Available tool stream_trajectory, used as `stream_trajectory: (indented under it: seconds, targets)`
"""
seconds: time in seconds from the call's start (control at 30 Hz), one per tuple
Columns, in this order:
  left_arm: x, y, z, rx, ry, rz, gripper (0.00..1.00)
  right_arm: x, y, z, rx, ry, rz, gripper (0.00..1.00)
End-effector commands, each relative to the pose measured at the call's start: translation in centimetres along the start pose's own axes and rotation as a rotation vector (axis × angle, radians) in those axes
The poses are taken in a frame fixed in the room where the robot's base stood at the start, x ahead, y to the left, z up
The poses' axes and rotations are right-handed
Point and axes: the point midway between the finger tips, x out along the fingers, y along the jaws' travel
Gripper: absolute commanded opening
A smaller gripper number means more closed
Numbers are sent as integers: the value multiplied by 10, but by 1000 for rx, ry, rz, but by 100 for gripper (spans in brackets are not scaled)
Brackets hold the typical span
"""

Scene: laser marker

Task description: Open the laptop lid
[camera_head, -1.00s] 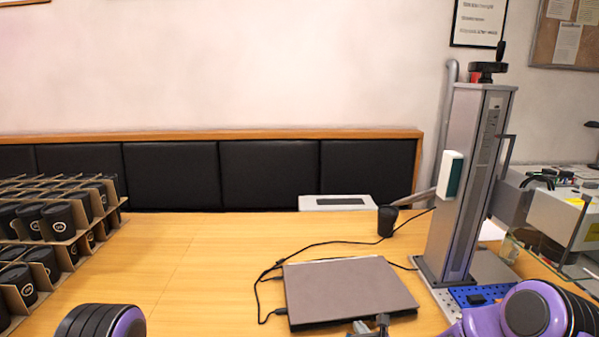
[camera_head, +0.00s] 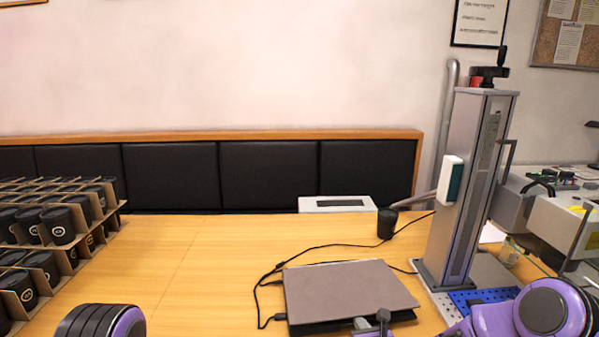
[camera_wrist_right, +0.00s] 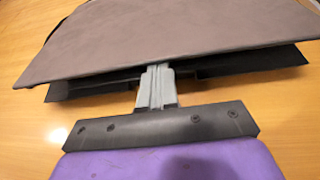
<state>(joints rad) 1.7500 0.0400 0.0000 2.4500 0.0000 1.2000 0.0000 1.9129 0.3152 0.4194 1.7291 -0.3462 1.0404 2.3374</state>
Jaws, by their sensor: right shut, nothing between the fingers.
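The laptop (camera_head: 348,290) lies on the wooden table with its grey-brown lid nearly closed. In the right wrist view the lid (camera_wrist_right: 170,35) stands a little above the dark base (camera_wrist_right: 275,60), with a narrow gap along the front edge. My right gripper (camera_head: 373,322) is at the laptop's front edge. In the right wrist view its fingers (camera_wrist_right: 157,72) are together, with their tips at the gap below the lid edge; the exact contact is hidden. Of my left arm only a purple and black part shows at the lower left; its gripper is out of view.
Cables run from the laptop's left side across the table (camera_head: 160,260). A black cup (camera_head: 387,222) stands behind it. The laser marker column (camera_head: 465,190) rises close on the right. Cardboard racks of black cups (camera_head: 60,225) stand at the left. The table's middle left is clear.

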Motion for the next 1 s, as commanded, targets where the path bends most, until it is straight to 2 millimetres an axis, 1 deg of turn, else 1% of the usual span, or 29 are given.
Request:
stream_trajectory:
  seconds: [0.37,1.0]
  targets:
    - [-2,0,-1,0,0,0,78,0,0,5,1,-4,0,0]
    - [-16,-1,-7,0,0,0,78,-2,0,36,1,-4,0,0]
